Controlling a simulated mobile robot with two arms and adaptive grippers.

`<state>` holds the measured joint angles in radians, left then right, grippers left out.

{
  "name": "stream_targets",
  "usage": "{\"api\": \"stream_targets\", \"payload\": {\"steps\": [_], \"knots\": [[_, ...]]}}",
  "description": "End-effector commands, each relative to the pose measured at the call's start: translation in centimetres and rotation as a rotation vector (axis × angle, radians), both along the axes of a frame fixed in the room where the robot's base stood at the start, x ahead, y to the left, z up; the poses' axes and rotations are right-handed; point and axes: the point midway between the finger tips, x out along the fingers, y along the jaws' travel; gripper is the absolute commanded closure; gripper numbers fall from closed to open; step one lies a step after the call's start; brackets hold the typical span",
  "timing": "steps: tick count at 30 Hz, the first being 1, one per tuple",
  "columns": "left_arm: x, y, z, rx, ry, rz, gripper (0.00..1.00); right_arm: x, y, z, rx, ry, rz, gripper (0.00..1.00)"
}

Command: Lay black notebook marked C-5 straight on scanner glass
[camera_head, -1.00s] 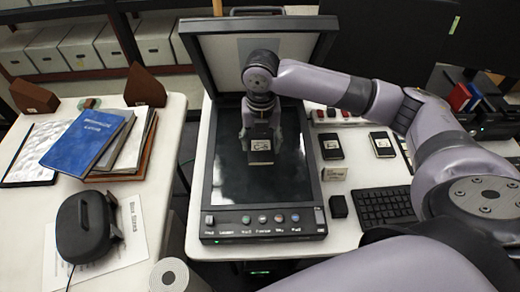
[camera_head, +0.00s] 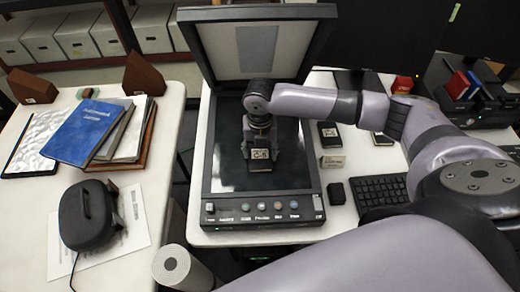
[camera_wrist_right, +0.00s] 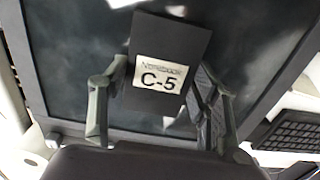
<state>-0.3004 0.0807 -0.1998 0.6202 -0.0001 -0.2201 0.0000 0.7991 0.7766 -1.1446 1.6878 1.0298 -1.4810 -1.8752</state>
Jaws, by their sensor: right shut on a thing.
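The black notebook (camera_head: 261,167) has a white label and is over the front half of the dark scanner glass (camera_head: 226,148). In the right wrist view the label on the notebook (camera_wrist_right: 177,38) reads C-5. My right gripper (camera_head: 261,146) is shut on the notebook, with one finger at each side edge. In the wrist view the notebook looks slightly tilted against the picture. I cannot tell whether its underside touches the glass. The scanner lid (camera_head: 297,47) stands open at the back. My left gripper is not in view.
Other small black notebooks (camera_head: 329,134), a keyboard (camera_head: 380,193) and a small black block (camera_head: 335,193) are right of the scanner. The left table (camera_head: 165,125) holds a blue book (camera_head: 83,133) on a stack and a black device (camera_head: 87,216). A gap separates the tables.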

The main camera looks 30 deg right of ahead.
Motion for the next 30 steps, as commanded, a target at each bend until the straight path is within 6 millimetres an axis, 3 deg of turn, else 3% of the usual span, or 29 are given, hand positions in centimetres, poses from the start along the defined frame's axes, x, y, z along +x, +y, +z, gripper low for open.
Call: {"api": "stream_targets", "payload": {"steps": [2,3,11,23,30], "knots": [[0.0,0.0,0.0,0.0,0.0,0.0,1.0,0.0,0.0,-0.3,0.0,0.001,0.0,0.74],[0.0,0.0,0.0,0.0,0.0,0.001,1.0,0.0,0.0,-0.2,0.0,0.0,0.0,0.42],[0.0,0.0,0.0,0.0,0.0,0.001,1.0,0.0,0.0,-0.2,0.0,0.0,0.0,0.25],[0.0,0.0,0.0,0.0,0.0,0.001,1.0,0.0,0.0,0.3,0.0,-0.001,0.0,0.24],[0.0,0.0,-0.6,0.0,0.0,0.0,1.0,0.2,0.0,4.4,0.002,-0.005,0.0,0.24]]}}
